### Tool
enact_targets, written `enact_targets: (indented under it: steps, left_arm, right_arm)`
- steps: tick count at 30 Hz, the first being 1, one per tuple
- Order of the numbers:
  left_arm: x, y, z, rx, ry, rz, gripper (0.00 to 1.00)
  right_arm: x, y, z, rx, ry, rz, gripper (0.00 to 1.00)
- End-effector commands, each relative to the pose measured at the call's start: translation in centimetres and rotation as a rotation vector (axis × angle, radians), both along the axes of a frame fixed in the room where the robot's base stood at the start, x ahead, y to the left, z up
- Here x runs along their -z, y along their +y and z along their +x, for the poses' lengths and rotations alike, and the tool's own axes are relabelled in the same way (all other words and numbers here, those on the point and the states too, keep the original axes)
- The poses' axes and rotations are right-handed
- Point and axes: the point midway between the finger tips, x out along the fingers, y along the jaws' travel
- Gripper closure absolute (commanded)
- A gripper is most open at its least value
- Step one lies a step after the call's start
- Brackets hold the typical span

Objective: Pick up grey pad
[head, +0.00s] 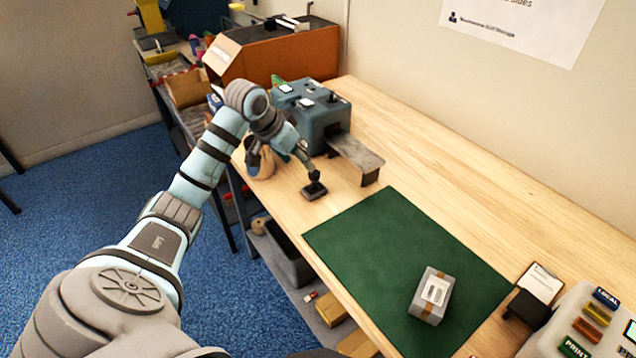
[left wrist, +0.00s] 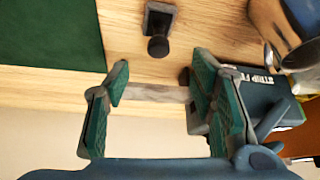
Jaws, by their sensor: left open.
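The grey pad (head: 313,192) is a small dark grey square base with a black knob on top. It lies on the bare wood of the bench, just left of the green mat. It also shows in the left wrist view (left wrist: 158,20), top middle, knob toward me. My left gripper (head: 303,158) is just behind and above the knob in the head view. In the left wrist view the gripper's green-lined fingers (left wrist: 160,80) are wide apart with nothing between them, and the pad is beyond the tips. My right gripper is not in view.
A blue-grey machine (head: 318,112) with a grey outfeed ledge (head: 358,152) stands close behind the gripper. A cup-like holder (head: 262,163) is beside it at the bench edge. A grey carton (head: 432,296) lies on the green mat (head: 375,235), whose left part is clear.

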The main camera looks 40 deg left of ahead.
Motion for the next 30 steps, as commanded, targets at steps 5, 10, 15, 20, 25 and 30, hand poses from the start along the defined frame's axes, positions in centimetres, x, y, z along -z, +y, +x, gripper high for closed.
enact_targets:
  steps: [5, 10, 15, 20, 25, 30]
  left_arm:
    - [3.9, -0.6, 2.4, 0.006, 0.002, -0.006, 0.5]
    - [5.7, -0.6, 3.6, 0.004, -0.001, -0.003, 0.5]
    - [8.5, -0.5, 5.3, 0.001, 0.001, -0.003, 0.5]
    - [9.1, -0.4, 5.6, 0.002, 0.0, 0.001, 0.5]
    - [9.0, -0.4, 5.6, 0.001, 0.0, 0.0, 0.61]
    - [9.0, -0.4, 5.6, 0.001, 0.0, 0.0, 0.88]
  right_arm:
    - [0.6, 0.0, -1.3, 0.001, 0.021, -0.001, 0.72]
    - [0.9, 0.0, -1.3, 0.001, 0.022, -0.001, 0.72]
    - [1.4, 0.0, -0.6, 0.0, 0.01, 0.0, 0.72]
    - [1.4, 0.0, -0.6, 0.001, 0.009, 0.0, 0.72]
    - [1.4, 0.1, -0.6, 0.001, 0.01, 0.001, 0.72]
    - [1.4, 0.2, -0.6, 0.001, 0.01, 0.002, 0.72]
